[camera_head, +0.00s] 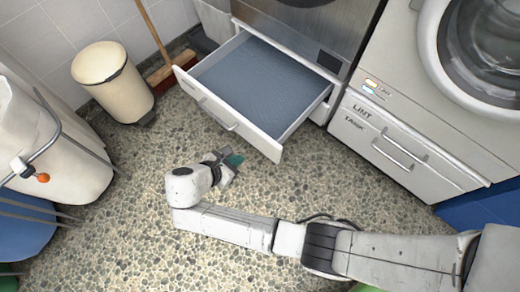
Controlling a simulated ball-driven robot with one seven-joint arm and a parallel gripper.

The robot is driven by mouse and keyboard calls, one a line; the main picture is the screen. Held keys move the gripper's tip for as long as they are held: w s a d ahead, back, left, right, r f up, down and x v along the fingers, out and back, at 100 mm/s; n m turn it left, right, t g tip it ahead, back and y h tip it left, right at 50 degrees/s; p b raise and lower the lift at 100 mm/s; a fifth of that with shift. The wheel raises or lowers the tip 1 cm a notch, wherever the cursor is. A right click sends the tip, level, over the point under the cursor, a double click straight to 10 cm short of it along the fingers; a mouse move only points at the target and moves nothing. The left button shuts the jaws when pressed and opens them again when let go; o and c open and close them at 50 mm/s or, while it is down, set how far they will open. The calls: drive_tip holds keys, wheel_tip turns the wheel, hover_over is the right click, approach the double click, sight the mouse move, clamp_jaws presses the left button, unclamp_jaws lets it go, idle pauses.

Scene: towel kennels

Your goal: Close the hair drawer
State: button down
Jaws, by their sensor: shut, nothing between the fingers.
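The hair drawer (222,119) is pulled well out from the base of the grey machine at the top middle. Its white front with a bar handle (218,115) faces the lower left, and a blue-grey mesh bottom (258,84) shows inside. A small label is on the front, too small to read. My gripper (235,163) is in front of the drawer, below its front panel in the picture, and appears apart from it. It is shut and empty. A teal patch shows at its fingers.
A cream bin (112,82) and a broom (166,68) stand left of the open drawer. A white bag (50,150) on a frame is at far left. The pebbled floor (110,235) is clear in front.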

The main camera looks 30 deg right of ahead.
sight(267, 141)
drive_tip(key=shift+w+d+r+b+x, duration=0.1)
drive_tip(key=shift+d+r+b+x, duration=0.25)
drive_tip(key=shift+b+x, duration=1.2)
drive_tip(key=shift+w+d+r+b+x, duration=0.2)
drive_tip(key=shift+r+b+x, duration=0.1)
drive_tip(key=shift+x, duration=2.5)
drive_tip(key=shift+w+d+r+b+x, duration=0.1)
drive_tip(key=shift+d+r+b+x, duration=0.25)
drive_tip(key=shift+b+x, duration=1.2)
drive_tip(key=shift+d+f+p, duration=0.4)
drive_tip(key=shift+p, duration=0.25)
drive_tip(key=shift+w+d, duration=0.15)
drive_tip(key=shift+d, duration=0.25)
drive_tip(key=w+d, duration=0.4)
drive_tip(key=d, duration=1.1)
drive_tip(key=w+d, duration=0.4)
drive_tip(key=d, duration=1.1)
drive_tip(key=shift+d+b, duration=0.2)
drive_tip(key=shift+b, duration=0.1)
drive_tip(key=shift+a, duration=0.1)
